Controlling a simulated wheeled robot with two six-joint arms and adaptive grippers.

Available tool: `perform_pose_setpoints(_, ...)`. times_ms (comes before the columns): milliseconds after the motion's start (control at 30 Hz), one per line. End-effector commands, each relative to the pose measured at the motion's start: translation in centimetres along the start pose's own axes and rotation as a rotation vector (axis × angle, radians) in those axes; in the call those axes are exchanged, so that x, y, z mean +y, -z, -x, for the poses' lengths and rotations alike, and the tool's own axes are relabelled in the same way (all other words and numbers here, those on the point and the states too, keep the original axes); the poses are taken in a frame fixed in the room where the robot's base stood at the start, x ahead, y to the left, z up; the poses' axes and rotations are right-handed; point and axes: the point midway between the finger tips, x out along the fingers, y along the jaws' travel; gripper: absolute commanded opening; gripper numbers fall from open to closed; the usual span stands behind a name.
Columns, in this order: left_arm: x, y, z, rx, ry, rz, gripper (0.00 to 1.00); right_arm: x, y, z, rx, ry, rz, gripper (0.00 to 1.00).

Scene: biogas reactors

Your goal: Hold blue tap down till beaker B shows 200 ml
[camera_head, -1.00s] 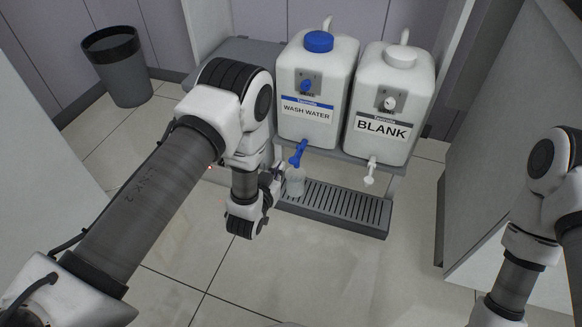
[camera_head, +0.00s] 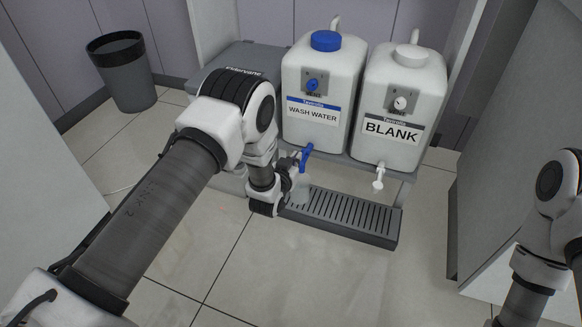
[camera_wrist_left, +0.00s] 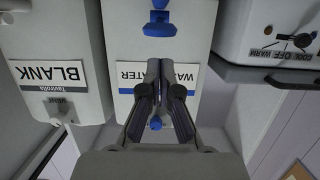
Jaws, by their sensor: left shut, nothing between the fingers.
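The blue tap (camera_head: 306,155) sticks out from the lower front of the white WASH WATER container (camera_head: 318,130). It also shows at the top of the left wrist view (camera_wrist_left: 158,25). A clear beaker (camera_head: 300,196) stands under the tap on the drip tray, partly hidden by my left wrist. Its letter, marks and water level cannot be read. My left gripper (camera_head: 297,165) is close to the tap in the head view. In the left wrist view its fingers (camera_wrist_left: 160,64) are shut and empty, in front of the container's label, with the tap beyond their tips. My right gripper is out of view.
A white BLANK container (camera_head: 402,105) with a white tap (camera_head: 378,178) stands to the right. The slotted drip tray (camera_head: 385,240) is otherwise bare. A grey bin (camera_head: 122,70) stands at the back left.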

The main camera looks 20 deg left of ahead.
Motion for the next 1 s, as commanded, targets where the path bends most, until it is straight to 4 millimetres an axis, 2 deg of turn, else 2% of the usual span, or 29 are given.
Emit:
perform_pose_setpoints(33,0.0,-1.1,-0.3,0.002,0.0,0.0,0.0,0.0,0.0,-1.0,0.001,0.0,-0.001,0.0)
perform_pose_setpoints(167,0.0,-1.7,-0.5,0.003,0.0,0.0,0.0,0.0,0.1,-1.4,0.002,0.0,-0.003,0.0)
perform_pose_setpoints(533,0.0,-1.9,-0.4,0.002,0.0,0.0,0.0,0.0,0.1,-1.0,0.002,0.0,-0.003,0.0)
perform_pose_setpoints(733,0.0,-5.0,-0.5,0.0,0.0,0.0,0.0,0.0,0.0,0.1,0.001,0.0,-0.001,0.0)
perform_pose_setpoints(1000,0.0,-5.1,-0.6,0.002,-0.001,0.0,0.0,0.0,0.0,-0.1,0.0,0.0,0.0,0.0)
